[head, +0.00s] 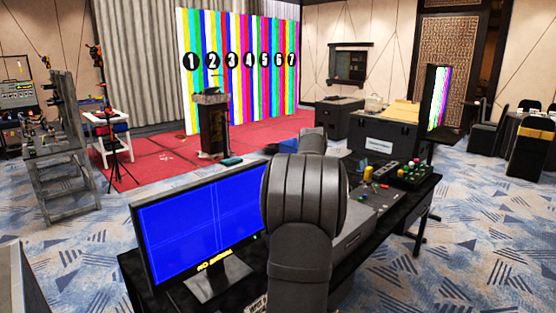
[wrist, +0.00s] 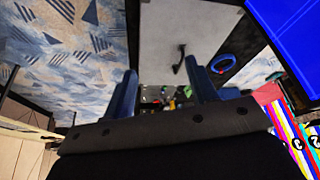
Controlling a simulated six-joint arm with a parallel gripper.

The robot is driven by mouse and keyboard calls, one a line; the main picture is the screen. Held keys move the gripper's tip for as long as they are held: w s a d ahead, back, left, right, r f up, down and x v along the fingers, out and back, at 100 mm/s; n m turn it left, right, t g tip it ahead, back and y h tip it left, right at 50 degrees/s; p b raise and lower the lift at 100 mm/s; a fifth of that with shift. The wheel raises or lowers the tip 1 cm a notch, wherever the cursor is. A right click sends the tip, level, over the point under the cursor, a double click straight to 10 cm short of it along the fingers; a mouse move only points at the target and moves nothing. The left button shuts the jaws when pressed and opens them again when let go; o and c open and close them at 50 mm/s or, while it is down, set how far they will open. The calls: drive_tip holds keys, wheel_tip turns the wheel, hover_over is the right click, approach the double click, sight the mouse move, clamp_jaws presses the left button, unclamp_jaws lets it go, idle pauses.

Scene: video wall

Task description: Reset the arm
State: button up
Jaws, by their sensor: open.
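My gripper (wrist: 165,80) shows in the wrist view with its two blue fingers well apart and nothing between them. It hangs over a desk, and a grey case with a black handle (wrist: 180,62) lies beyond the fingers. In the head view my dark arm stands in the middle, in front of the desk (head: 425,187), and the gripper itself is hidden there.
A monitor with a blue screen (head: 195,218) stands left of my arm on the desk. A button box (head: 408,174) stands right. A blue ring (wrist: 222,63) lies beside the grey case. A striped video wall (head: 240,90) and podium (head: 211,122) stand behind.

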wheel_tip(320, 180, up, 14)
drive_tip(key=a, duration=0.2)
drive_tip(key=shift+w+a, duration=0.15)
drive_tip(key=shift+a, duration=0.1)
idle(0.4)
wheel_tip(320, 180, down, 18)
drive_tip(key=d, duration=0.2)
drive_tip(key=shift+d, duration=0.25)
drive_tip(key=shift+f, duration=0.1)
idle(0.4)
